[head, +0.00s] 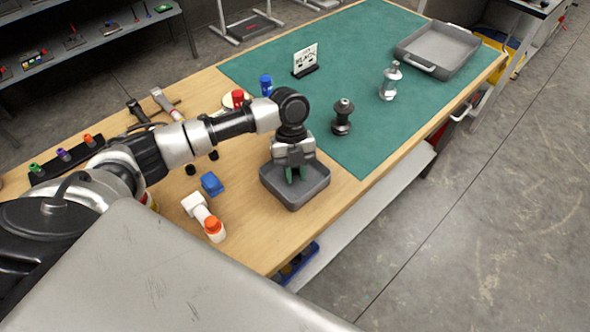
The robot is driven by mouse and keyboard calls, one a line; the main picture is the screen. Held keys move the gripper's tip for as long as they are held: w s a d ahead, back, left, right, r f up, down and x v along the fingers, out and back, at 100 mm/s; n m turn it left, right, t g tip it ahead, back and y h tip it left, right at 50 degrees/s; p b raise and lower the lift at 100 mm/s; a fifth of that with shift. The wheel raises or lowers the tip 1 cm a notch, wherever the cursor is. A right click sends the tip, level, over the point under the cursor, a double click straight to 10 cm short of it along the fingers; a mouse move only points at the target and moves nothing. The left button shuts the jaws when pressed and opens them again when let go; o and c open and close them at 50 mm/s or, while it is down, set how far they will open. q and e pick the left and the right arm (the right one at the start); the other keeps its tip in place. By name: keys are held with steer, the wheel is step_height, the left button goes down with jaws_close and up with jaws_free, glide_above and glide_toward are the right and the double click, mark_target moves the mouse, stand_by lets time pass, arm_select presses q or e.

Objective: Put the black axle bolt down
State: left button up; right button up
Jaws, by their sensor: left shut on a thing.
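My left gripper (294,172) points down into a small dark grey tray (307,191) on the wooden bench, at the edge of the green mat. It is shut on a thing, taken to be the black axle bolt. The bolt itself is hidden by the fingers and the dark tray, so I cannot tell whether it touches the tray floor. My right gripper is not in view.
A black hub-like part (342,117) and a silver one (390,81) stand on the green mat (350,60). A larger grey tray (437,46) lies at its far right. A white and orange bottle (211,228) and a blue block (212,184) lie left of the small tray.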

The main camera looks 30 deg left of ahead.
arm_select(q)
steer(key=shift+f, duration=0.15)
steer(key=shift+f, duration=0.1)
steer(key=o, duration=0.8)
steer(key=b+v, duration=0.2)
steer(key=v, duration=1)
